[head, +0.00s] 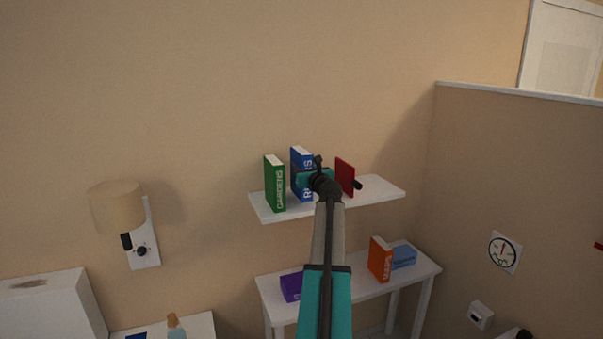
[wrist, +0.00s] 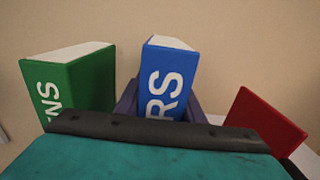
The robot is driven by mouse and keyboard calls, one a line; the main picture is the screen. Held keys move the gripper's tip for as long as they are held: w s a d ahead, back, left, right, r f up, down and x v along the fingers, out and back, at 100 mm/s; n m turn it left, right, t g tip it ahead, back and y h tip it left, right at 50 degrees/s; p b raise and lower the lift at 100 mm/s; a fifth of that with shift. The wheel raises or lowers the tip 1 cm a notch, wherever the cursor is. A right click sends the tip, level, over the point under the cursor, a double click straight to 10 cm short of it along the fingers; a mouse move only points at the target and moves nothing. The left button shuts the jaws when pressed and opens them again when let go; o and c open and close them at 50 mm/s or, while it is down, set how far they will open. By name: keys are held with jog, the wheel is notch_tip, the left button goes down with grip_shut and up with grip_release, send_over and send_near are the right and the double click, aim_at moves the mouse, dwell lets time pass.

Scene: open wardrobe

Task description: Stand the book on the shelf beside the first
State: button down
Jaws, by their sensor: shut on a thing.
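A blue book (head: 301,158) is upright over the white wall shelf (head: 369,191), between a green book (head: 274,183) and a thin red slab (head: 345,176). My gripper (head: 311,181) is shut on the blue book, seen from its spine side. In the wrist view the blue book (wrist: 166,75) rises between the fingers, leaning slightly. The green book (wrist: 80,85) stands to its left with a gap, and the red slab (wrist: 265,121) is to its right, apart. The blue book's lower end is hidden by my gripper, so I cannot tell whether it touches the shelf.
A white table (head: 350,288) below holds an orange book (head: 380,259), a light blue book (head: 403,255) and a purple item (head: 291,287). A wall lamp (head: 117,207) is at the left. The shelf's right end is clear. A side wall (head: 500,170) stands at the right.

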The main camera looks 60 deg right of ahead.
jog(key=shift+f, duration=1.05)
jog(key=shift+f, duration=0.15)
jog(key=c, duration=1.2)
grip_release()
jog(key=shift+v, duration=0.85)
jog(key=shift+b+v, duration=1.55)
jog(key=shift+v, duration=3.65)
jog(key=shift+w, duration=0.1)
